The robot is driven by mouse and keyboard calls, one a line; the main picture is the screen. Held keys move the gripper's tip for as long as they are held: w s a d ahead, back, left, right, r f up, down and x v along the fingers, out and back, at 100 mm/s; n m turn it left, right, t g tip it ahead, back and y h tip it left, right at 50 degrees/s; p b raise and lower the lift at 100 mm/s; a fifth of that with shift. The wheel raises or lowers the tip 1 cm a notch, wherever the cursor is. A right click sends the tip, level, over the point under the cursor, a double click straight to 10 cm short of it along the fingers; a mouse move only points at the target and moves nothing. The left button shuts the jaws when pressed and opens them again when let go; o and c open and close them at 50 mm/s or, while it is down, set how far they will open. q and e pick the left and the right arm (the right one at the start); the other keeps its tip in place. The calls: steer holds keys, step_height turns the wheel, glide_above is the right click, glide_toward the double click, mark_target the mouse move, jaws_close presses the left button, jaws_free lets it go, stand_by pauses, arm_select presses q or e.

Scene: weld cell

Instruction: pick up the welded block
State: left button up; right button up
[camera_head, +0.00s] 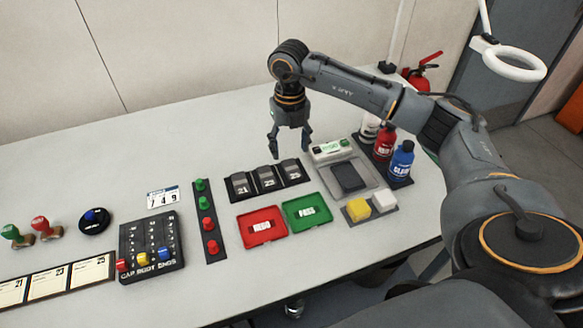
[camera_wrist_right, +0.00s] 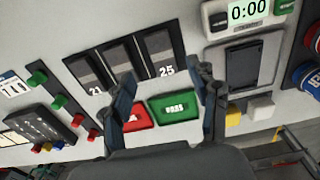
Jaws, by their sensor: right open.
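No piece is marked as the welded block, and I cannot tell which one it is. A black rack labelled 21, 23 and 25 (camera_head: 265,192) holds dark grey blocks; it also shows in the wrist view (camera_wrist_right: 122,88). A dark rectangular pad or block (camera_head: 348,177) lies on a grey station with a small display. My right gripper (camera_head: 290,150) is open and empty, pointing down above the table near the rack. In the wrist view its fingers (camera_wrist_right: 167,78) stand apart with the rack and trays beyond them. My left gripper is not in view.
Red (camera_head: 262,228) and green (camera_head: 306,212) trays lie in front of the rack. Yellow (camera_head: 358,209) and white (camera_head: 384,199) cubes and bottles (camera_head: 401,160) stand to the right. A button strip (camera_head: 207,222) and peg board (camera_head: 151,245) are left. The back left table is clear.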

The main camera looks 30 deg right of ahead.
mark_target(292, 168)
steer(key=f, duration=0.2)
steer(key=f+p, duration=0.1)
steer(key=f, duration=0.2)
steer(key=shift+s+d+f+p, duration=0.1)
steer(key=shift+s+f+p, duration=0.15)
steer(key=shift+f+p, duration=0.1)
steer(key=shift+f, duration=0.3)
steer(key=shift+c, duration=0.5)
jaws_close()
